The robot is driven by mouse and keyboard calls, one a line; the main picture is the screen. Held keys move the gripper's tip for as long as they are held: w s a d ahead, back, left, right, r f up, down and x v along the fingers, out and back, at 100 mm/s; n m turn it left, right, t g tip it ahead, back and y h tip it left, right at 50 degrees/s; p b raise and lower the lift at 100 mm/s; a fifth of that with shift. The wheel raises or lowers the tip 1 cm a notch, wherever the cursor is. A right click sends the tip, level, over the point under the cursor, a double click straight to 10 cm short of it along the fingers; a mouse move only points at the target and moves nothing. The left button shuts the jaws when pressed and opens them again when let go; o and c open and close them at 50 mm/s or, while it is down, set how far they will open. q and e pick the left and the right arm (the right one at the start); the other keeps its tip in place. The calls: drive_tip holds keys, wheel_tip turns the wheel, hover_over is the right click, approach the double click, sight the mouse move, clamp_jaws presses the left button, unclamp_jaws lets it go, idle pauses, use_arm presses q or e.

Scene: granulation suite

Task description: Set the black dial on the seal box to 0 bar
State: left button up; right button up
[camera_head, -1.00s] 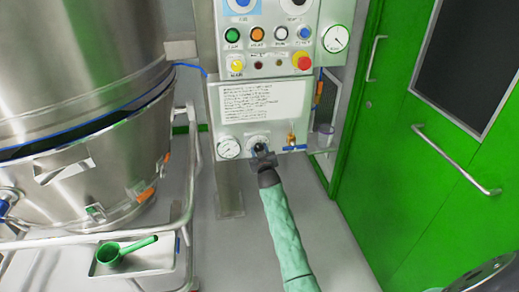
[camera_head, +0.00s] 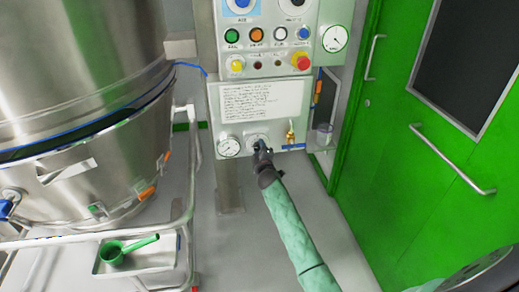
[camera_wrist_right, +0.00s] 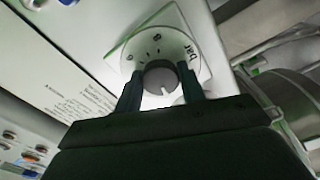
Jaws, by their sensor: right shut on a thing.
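The seal box (camera_head: 228,112) is the pale panel with a printed label, below the button panel. Its dial (camera_wrist_right: 160,78) shows in the right wrist view as a dark round knob with a light pointer mark, on a white scale plate (camera_wrist_right: 190,38) marked "bar". My right gripper (camera_head: 260,146) reaches the dial from below in the head view and hides most of it. In the wrist view its two fingers (camera_wrist_right: 160,92) stand on either side of the knob, shut on it. Which scale number the pointer meets is too small to read. My left gripper is not in view.
A pressure gauge (camera_head: 229,147) sits left of the dial, and a brass valve with a blue handle (camera_head: 293,147) sits right. A steel vessel (camera_head: 80,70) with a railed frame and a green scoop (camera_head: 125,249) stand left. A green door (camera_head: 440,130) is right.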

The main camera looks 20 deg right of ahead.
drive_tip(key=n, duration=0.2)
drive_tip(key=shift+n, duration=0.4)
drive_tip(key=n, duration=0.2)
drive_tip(key=shift+n+p, duration=0.3)
drive_tip(key=shift+p, duration=0.05)
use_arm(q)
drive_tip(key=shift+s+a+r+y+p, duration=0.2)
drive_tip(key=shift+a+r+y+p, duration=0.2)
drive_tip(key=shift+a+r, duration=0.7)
use_arm(e)
drive_tip(key=shift+n, duration=1.6)
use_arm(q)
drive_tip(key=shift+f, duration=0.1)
use_arm(e)
drive_tip(key=o, duration=1)
drive_tip(key=shift+c, duration=0.2)
drive_tip(key=shift+s, duration=0.1)
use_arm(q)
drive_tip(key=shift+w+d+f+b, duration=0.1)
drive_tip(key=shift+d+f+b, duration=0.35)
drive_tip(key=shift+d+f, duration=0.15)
use_arm(e)
drive_tip(key=v, duration=0.7)
drive_tip(key=shift+s, duration=0.3)
